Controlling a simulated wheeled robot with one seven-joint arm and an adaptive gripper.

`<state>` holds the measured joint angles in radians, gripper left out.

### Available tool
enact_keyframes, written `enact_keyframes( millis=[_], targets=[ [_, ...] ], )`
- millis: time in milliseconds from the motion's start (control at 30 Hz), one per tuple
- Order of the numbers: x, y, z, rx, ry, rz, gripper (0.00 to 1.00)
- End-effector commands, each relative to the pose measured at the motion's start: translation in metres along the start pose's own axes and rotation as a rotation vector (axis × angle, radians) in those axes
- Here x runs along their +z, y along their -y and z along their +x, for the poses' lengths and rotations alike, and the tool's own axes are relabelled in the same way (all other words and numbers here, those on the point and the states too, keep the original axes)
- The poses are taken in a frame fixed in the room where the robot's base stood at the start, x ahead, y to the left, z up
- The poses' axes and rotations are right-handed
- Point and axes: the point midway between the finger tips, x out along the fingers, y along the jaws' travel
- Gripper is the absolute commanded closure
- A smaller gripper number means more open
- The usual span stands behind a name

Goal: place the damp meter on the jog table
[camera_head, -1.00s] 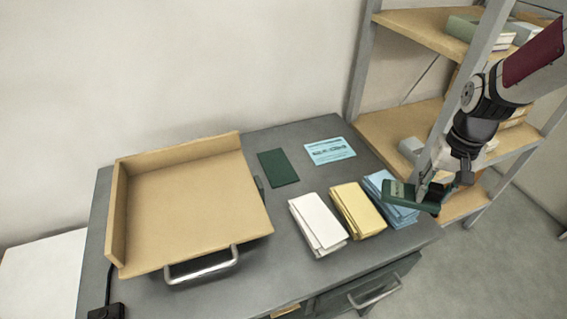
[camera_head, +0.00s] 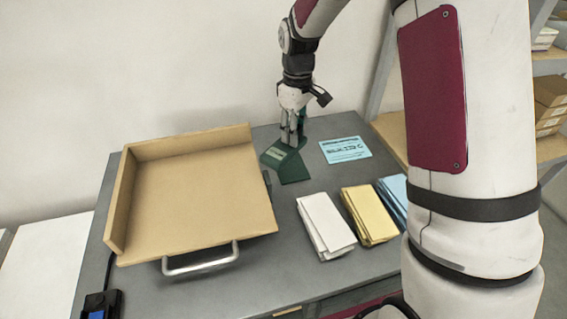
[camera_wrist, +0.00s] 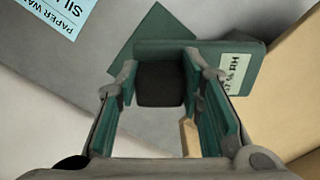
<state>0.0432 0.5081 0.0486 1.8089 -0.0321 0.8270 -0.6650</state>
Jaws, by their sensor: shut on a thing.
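The damp meter (camera_head: 274,156) is a green bar-like body with a pale label; in the wrist view the meter (camera_wrist: 196,48) lies across my fingertips, with a dark block between them. My gripper (camera_head: 292,140) is shut on it at the back of the desk, just right of the jog table. The jog table (camera_head: 205,200) is a tan board with raised walls at its left and back and a metal handle in front. The meter is over or at the dark green mat (camera_head: 294,174); I cannot tell whether they touch. The fingers partly hide the meter.
A blue card (camera_head: 345,150) lies right of the mat. White (camera_head: 325,225), yellow (camera_head: 368,215) and blue (camera_head: 395,192) paper stacks stand at the right. A black device (camera_head: 102,305) sits front left. The jog table's board is bare. My arm covers the right side.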

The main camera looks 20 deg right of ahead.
Motion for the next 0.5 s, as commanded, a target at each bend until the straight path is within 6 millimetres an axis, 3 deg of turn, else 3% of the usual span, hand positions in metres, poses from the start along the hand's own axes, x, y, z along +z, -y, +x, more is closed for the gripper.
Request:
enact_keyframes(
  millis=[300, 500],
  targets=[
    [-0.044, -0.037, 0.000, 0.003, -0.001, -0.596, 1.00],
    [-0.058, -0.048, -0.003, 0.003, 0.000, -0.824, 1.00]
  ],
)
